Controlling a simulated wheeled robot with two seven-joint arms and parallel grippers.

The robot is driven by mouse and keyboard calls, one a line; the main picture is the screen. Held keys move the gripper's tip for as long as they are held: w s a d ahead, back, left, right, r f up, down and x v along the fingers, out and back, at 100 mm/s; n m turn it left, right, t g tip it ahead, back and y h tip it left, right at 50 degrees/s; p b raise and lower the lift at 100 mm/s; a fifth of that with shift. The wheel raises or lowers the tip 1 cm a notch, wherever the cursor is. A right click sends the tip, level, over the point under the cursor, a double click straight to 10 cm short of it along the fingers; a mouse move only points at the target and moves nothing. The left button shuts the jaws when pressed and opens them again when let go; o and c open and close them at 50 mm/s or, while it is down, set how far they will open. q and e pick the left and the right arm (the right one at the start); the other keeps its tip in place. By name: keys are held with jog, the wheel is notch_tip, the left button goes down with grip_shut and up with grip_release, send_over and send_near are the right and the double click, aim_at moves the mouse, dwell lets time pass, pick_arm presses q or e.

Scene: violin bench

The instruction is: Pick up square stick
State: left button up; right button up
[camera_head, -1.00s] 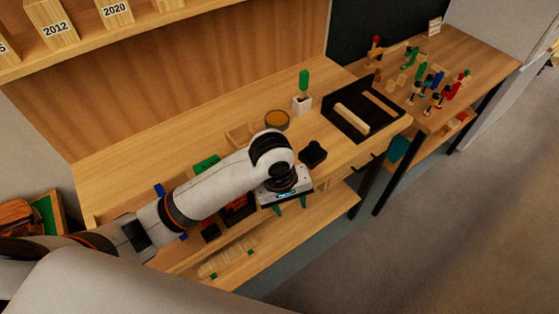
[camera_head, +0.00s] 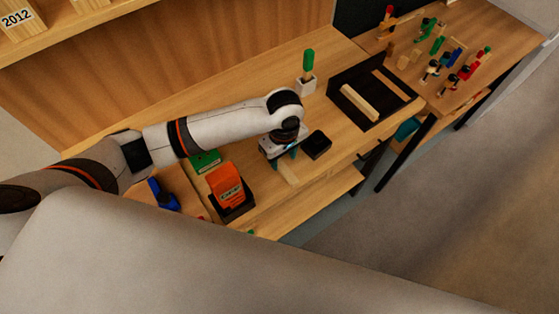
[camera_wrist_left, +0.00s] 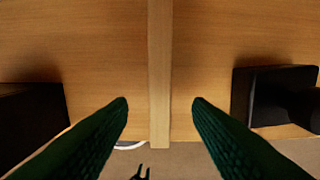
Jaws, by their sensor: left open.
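A pale, square-edged wooden stick (camera_wrist_left: 160,70) runs up and down the middle of the left wrist view, lying on the bench top. In the head view its near end (camera_head: 288,173) shows below my left gripper (camera_head: 281,151). The left gripper is open; its two dark green fingers (camera_wrist_left: 160,105) are on either side of the stick, with a gap on each side, and nothing is held. How high the fingertips are above the bench is hard to tell. The rest of the stick is hidden by the gripper in the head view. My right gripper is not in view.
A small black block (camera_head: 317,145) stands close to the right of the gripper. An orange item (camera_head: 226,185) in a black holder is to the left. A black tray (camera_head: 368,122) with pale wooden pieces and a white pot (camera_head: 306,86) with a green-handled tool are further back.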

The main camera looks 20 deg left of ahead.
aim_at(283, 166)
pick_arm(q)
notch_tip(283, 166, down, 3)
jog(key=shift+a+f+p, duration=0.1)
jog(key=shift+f+p, duration=0.1)
jog(key=shift+p, duration=0.15)
jog(key=shift+f, duration=0.25)
jog(key=shift+c, duration=0.7)
jog(key=c, duration=0.6)
grip_shut()
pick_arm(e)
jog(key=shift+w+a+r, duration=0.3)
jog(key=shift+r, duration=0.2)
